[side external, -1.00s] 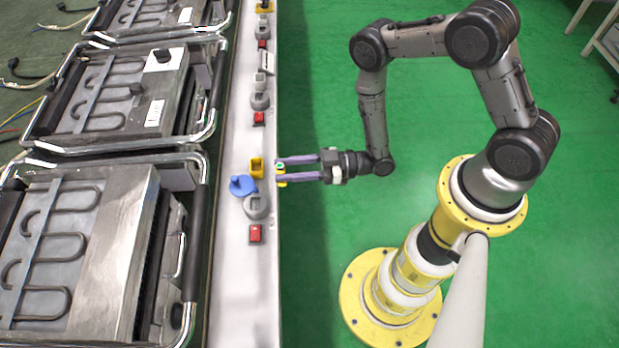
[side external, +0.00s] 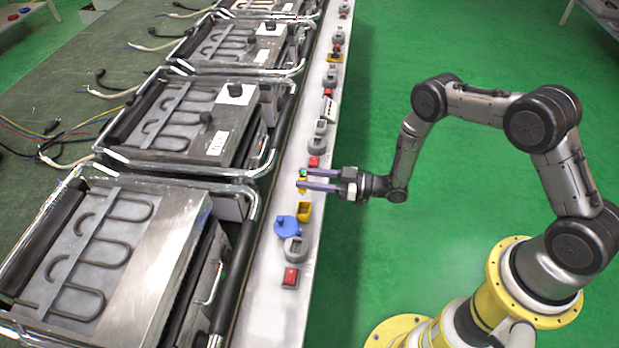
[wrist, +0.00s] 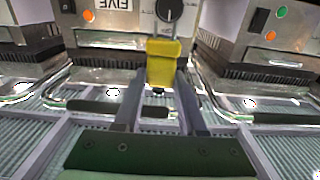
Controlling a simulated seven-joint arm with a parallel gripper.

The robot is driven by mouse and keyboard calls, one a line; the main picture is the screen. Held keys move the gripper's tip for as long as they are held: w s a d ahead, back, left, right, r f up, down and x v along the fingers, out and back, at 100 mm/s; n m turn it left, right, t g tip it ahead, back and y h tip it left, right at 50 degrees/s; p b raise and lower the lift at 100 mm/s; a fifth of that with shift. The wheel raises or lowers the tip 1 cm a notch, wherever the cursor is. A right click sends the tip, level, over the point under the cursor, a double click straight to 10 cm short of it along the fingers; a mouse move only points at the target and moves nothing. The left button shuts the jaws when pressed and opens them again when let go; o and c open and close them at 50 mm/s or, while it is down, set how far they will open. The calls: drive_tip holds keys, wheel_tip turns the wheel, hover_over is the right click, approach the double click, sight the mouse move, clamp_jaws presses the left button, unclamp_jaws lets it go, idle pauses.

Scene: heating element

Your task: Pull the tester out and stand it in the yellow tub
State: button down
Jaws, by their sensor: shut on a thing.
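The tester (side external: 302,186) is a small yellow block with a green spot on top. My gripper (side external: 304,180) is shut on it, one finger on each side, over the pale ledge. In the wrist view the tester (wrist: 162,64) stands up between the two fingertips (wrist: 160,98), with a dark tip at its lower end. I cannot tell whether it touches the ledge. The yellow tub (side external: 304,210) is a small box on the ledge, just nearer the camera than the tester. Its inside is hardly visible.
A blue piece (side external: 287,226), a grey socket (side external: 294,250) and a red switch (side external: 290,277) sit close to the tub. Another red switch (side external: 314,162) is just beyond my gripper. Metal grills (side external: 120,250) line the left.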

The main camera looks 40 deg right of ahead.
hover_over(310, 209)
drive_tip(key=shift+w+f, duration=0.15)
drive_tip(key=shift+f, duration=2.6)
drive_tip(key=shift+f, duration=2.35)
drive_tip(key=shift+c, duration=2)
unclamp_jaws()
drive_tip(key=v, duration=1.4)
drive_tip(key=shift+a, duration=0.1)
